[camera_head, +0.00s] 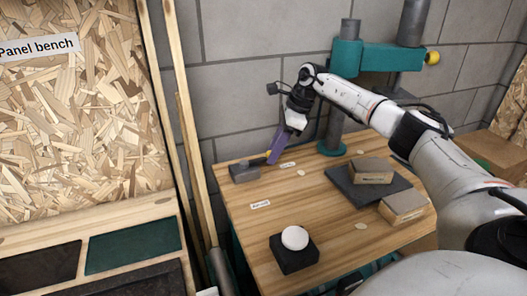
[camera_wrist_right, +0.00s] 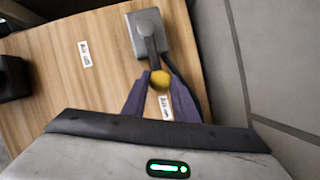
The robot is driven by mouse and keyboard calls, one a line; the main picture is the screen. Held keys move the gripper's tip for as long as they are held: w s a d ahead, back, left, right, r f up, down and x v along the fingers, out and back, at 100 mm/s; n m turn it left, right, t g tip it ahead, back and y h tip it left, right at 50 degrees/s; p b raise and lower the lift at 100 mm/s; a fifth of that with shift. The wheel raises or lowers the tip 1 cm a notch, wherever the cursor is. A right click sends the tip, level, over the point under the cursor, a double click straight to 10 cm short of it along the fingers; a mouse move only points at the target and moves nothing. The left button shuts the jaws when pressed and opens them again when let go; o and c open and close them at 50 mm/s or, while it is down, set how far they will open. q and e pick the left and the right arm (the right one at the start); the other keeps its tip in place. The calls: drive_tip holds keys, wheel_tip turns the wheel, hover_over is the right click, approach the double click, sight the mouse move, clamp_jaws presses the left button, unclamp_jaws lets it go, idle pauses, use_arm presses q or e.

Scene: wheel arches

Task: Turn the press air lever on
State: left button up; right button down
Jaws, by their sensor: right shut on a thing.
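The press air lever has a grey box base (camera_head: 243,172) at the back left corner of the wooden table. In the right wrist view its dark arm (camera_wrist_right: 154,52) runs from the box (camera_wrist_right: 148,30) to a yellow knob (camera_wrist_right: 160,80). My right gripper (camera_head: 271,156) has purple fingers and reaches down beside the box. Its fingers (camera_wrist_right: 160,90) are shut on the lever at the knob. The lever points toward one small white label (camera_wrist_right: 165,107); another label (camera_wrist_right: 85,53) lies off to the side. Their print is too small to read surely. My left gripper is not in view.
A black block with a white round button (camera_head: 295,238) stands at the table's front. A teal press (camera_head: 360,57) stands behind. Wooden posts and a panel bench (camera_head: 70,115) are on the left.

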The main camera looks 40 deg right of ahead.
idle(0.3)
drive_tip(key=c, duration=1.4)
unclamp_jaws()
drive_tip(key=shift+c, duration=0.2)
drive_tip(key=v, duration=1)
drive_tip(key=shift+r, duration=0.2)
